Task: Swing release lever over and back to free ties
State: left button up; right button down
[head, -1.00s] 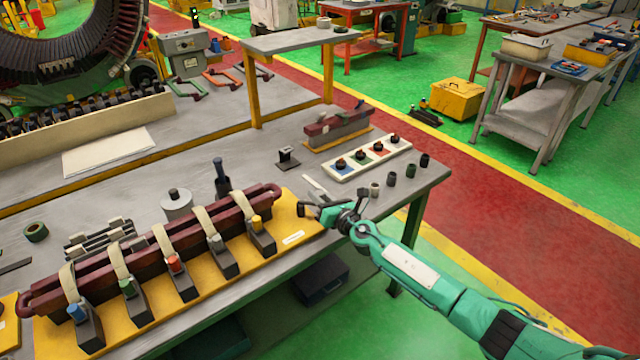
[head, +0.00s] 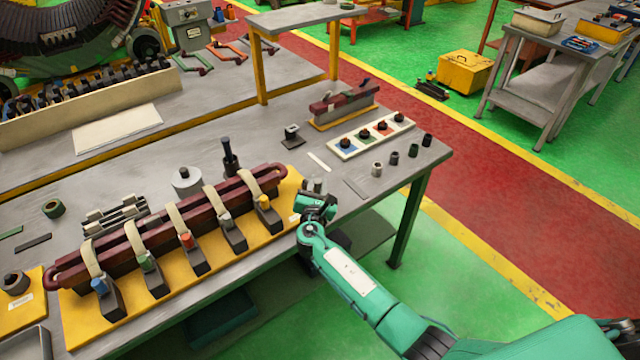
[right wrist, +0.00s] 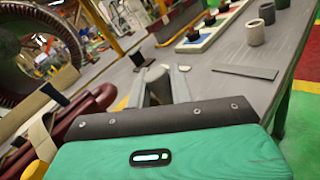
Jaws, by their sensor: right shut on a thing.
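The yellow fixture (head: 270,228) carries dark red coil bars (head: 70,272). Several cream straps (head: 135,243) cross the bars, each running to a dark block with a coloured knob, such as the blue one (head: 99,286). My right gripper (head: 314,187) is at the fixture's right end. In the right wrist view its fingers (right wrist: 162,86) are shut on a grey upright piece (right wrist: 158,84). I cannot tell for sure whether this is the release lever. A black upright handle (head: 229,158) stands behind the bars, apart from the gripper. My left gripper is out of view.
A white tray (head: 346,152) with several dark-knobbed parts and a row of small cylinders (head: 377,169) lie towards the table's right edge. A dark red part on a yellow base (head: 343,106) stands behind. A grey round weight (head: 186,181) is behind the bars.

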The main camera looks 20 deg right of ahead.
jog(key=shift+s+a+m+h, duration=0.1)
jog(key=shift+a+m+h, duration=0.1)
jog(key=shift+m+h, duration=0.3)
jog(key=shift+g, duration=0.3)
jog(key=c, duration=1.3)
grip_release()
jog(key=shift+a, duration=0.1)
jog(key=shift+s+a+b, duration=0.1)
jog(key=shift+s+b, duration=0.15)
jog(key=shift+b, duration=0.05)
jog(key=b+v, duration=0.3)
jog(key=v, duration=1)
jog(key=shift+a, duration=0.2)
